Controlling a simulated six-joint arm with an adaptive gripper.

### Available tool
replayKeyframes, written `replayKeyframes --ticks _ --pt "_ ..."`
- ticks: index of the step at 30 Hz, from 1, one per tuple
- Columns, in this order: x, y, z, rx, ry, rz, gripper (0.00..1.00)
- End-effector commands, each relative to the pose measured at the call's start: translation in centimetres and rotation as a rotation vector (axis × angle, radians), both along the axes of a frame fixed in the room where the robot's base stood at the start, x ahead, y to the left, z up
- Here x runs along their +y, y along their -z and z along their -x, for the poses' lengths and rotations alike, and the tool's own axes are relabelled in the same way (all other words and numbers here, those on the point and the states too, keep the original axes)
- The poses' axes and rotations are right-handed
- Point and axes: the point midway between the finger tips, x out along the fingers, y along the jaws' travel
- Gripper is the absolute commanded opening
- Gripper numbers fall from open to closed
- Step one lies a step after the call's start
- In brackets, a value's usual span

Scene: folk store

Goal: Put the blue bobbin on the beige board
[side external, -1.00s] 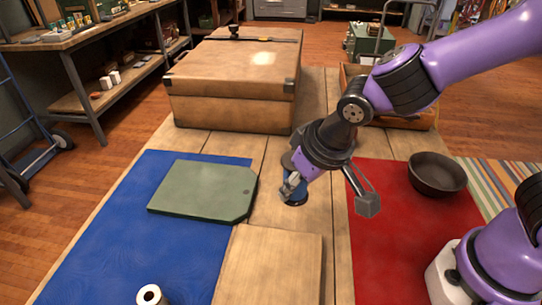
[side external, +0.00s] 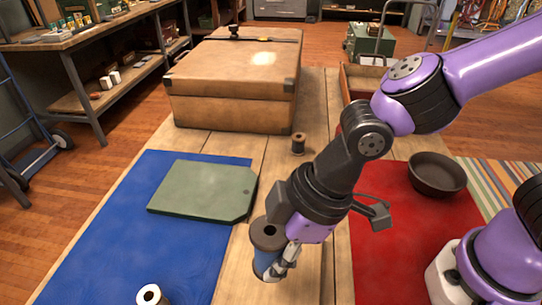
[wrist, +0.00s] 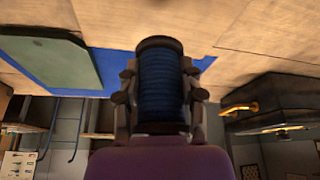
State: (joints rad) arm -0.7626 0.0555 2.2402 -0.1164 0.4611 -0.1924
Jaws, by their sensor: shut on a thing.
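My gripper (side external: 280,262) is shut on the blue bobbin (side external: 266,262), a spool with dark ends and blue thread. In the wrist view the bobbin (wrist: 160,85) sits between the fingers of my gripper (wrist: 158,95).
A green board (side external: 200,190) lies on a blue mat (side external: 120,230) at left. A brown bobbin (side external: 298,144) stands behind, near a large tan case (side external: 235,90). A white-topped spool (side external: 150,295) is at front left. A dark bowl (side external: 437,175) stands on the red mat (side external: 395,235).

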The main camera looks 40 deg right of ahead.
Motion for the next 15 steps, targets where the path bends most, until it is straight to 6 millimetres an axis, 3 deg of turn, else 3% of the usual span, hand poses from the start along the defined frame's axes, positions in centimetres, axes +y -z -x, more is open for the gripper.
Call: replayKeyframes --ticks 9,15 --pt "-0.1 4.5 0.0 0.003 0.005 0.004 0.06" --pt "0.0 5.1 -0.1 -0.001 0.006 0.000 0.06"
